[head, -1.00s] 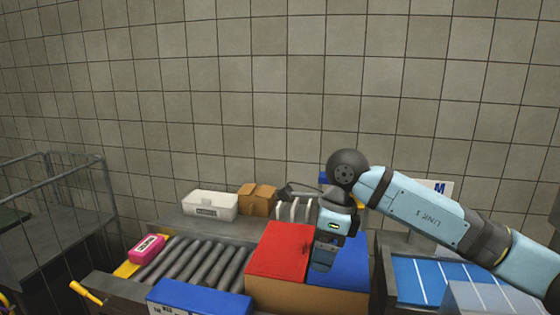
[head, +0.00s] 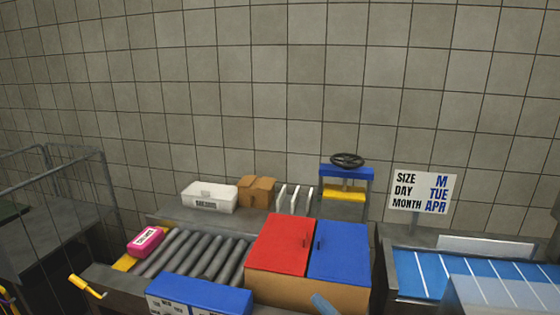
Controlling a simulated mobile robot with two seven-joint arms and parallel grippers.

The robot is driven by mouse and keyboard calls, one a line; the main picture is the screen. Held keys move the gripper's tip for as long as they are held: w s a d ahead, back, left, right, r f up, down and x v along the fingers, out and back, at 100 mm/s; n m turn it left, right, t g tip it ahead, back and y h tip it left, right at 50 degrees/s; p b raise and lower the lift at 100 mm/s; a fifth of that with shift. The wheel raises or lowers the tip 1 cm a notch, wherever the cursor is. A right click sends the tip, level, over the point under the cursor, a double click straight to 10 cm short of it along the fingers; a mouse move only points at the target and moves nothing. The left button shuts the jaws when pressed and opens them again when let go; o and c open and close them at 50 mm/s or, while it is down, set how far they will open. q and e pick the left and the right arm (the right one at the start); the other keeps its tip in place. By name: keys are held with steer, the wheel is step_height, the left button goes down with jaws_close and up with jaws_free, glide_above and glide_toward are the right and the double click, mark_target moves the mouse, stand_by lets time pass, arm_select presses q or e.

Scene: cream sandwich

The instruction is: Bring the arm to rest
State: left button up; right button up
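Only a small light-blue tip (head: 325,304) of my arm shows at the bottom edge, in front of the box with the red lid (head: 281,245) and the blue lid (head: 339,250). I cannot tell whether this tip is part of my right gripper, and no fingers can be made out. My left gripper is out of view. Both lids are down, each with a small handle.
A roller conveyor (head: 195,257) holds a pink box (head: 146,241) at its left end. A blue-topped box (head: 200,295) stands in front. Behind are a white bin (head: 209,198), a brown carton (head: 257,191) and a press with a black wheel (head: 347,160). A sign (head: 423,193) stands right.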

steer(key=s+d+f+m+g+h, duration=0.2)
steer(key=s+d+f+m+h, duration=0.35)
steer(key=f, duration=0.35)
steer(key=s+d+f+m+g+h, duration=0.1)
steer(key=s+d+f+m+h, duration=0.4)
steer(key=f, duration=0.3)
steer(key=s+d+f+m+g+h, duration=0.2)
steer(key=s+d+f+m+h, duration=0.1)
steer(key=s+f+m, duration=0.5)
arm_select(q)
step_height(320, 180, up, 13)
steer(key=p, duration=1.4)
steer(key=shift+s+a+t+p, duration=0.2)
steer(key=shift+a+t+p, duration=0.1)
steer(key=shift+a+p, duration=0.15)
arm_select(e)
step_height(320, 180, up, 12)
steer(key=d+n, duration=0.1)
steer(key=shift+w+f, duration=0.25)
steer(key=shift+d+n, duration=0.1)
steer(key=shift+n, duration=0.15)
